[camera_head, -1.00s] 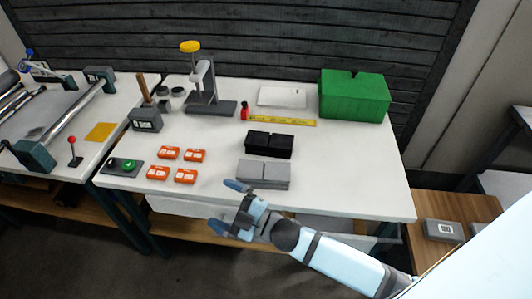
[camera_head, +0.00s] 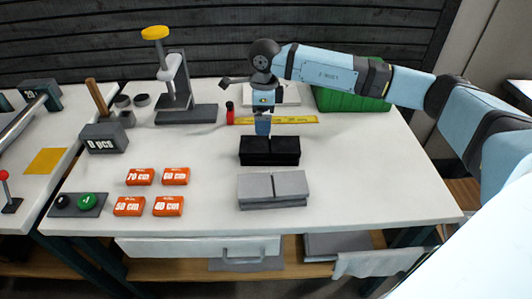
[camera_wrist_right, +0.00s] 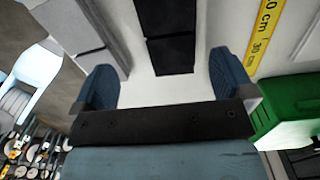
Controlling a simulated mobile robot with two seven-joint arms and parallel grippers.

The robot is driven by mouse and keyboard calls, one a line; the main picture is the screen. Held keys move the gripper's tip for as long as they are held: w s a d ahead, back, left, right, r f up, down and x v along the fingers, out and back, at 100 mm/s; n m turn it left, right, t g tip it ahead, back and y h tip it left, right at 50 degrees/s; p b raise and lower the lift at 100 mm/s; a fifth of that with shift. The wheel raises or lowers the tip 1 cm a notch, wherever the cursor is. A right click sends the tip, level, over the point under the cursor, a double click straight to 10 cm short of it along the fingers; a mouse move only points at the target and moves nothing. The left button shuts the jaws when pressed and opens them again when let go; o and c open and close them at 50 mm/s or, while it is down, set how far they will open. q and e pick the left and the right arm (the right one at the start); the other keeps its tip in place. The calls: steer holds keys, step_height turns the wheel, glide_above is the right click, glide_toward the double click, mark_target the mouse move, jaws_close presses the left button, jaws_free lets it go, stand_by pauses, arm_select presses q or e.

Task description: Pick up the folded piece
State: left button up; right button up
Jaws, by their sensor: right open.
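My right gripper (camera_head: 263,130) points down over the black grooved block (camera_head: 269,151). Its fingers are open and empty in the right wrist view (camera_wrist_right: 161,62), and the black block (camera_wrist_right: 168,30) shows beyond and between them. I cannot tell whether the fingertips touch the block or how high they are. A grey grooved block (camera_head: 273,189) lies just in front of the black one; it shows at the left of the wrist view (camera_wrist_right: 72,28). No piece is clearly recognisable as the folded one. My left gripper is out of view.
A yellow ruler (camera_head: 295,120) and a green box (camera_head: 350,99) lie behind the blocks. A white flat item (camera_head: 289,94) is partly hidden by my arm. Orange labelled boxes (camera_head: 174,176) lie to the left. The table's front right (camera_head: 385,190) is clear.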

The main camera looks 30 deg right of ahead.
mark_target(265, 144)
steer(key=f, duration=1.3)
steer(key=shift+w+d+f+b, duration=0.15)
steer(key=shift+d+f+b, duration=0.05)
steer(key=shift+d+b, duration=0.2)
steer(key=c, duration=0.6)
steer(key=shift+r, duration=0.15)
steer(key=shift+c, duration=0.2)
